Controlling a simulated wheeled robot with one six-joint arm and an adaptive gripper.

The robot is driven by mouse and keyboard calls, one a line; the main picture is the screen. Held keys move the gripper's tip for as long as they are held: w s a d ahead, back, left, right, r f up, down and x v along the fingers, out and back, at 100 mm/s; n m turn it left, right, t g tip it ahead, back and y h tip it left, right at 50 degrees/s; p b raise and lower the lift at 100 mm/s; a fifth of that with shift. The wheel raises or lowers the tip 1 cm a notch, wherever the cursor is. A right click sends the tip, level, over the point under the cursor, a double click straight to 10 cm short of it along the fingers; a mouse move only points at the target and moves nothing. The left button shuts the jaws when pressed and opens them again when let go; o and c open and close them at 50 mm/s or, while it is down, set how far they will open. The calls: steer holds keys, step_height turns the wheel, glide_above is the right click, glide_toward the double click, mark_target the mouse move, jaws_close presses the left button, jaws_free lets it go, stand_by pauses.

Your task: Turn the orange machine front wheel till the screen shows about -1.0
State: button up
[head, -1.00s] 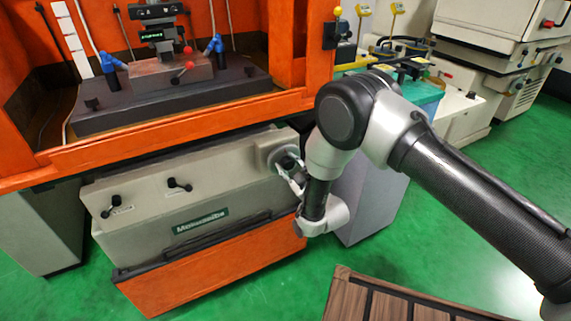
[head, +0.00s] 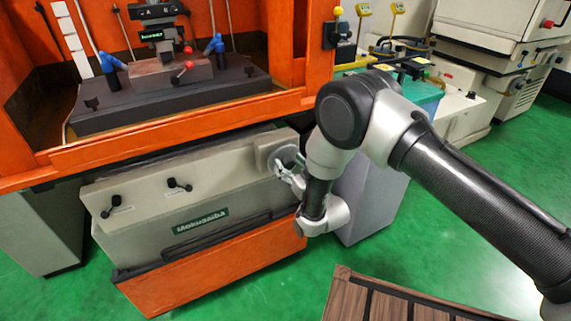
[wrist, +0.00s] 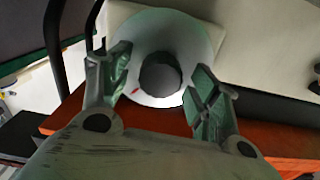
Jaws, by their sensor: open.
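The orange machine's front wheel (head: 268,150) is a pale round disc on the right end of the beige front panel. In the wrist view the disc (wrist: 185,35) fills the top middle, with a dark round hub (wrist: 160,75) and a small red mark low on its left. My gripper (wrist: 160,85) is open, one finger on each side of the hub; I cannot tell whether either touches it. In the head view my gripper (head: 287,170) is at the wheel and partly covers it. The small screen (head: 152,34) shows green characters too small to read.
The orange machine frame (head: 170,133) surrounds a dark worktable (head: 170,107). Two small black cranks (head: 178,185) sit on the panel left of the wheel. A wooden slatted platform (head: 400,300) lies at the bottom right. Green floor is open between.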

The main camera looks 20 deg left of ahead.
steer(key=v, duration=0.7)
steer(key=shift+s+d, duration=0.25)
steer(key=shift+d, duration=0.05)
stand_by(0.3)
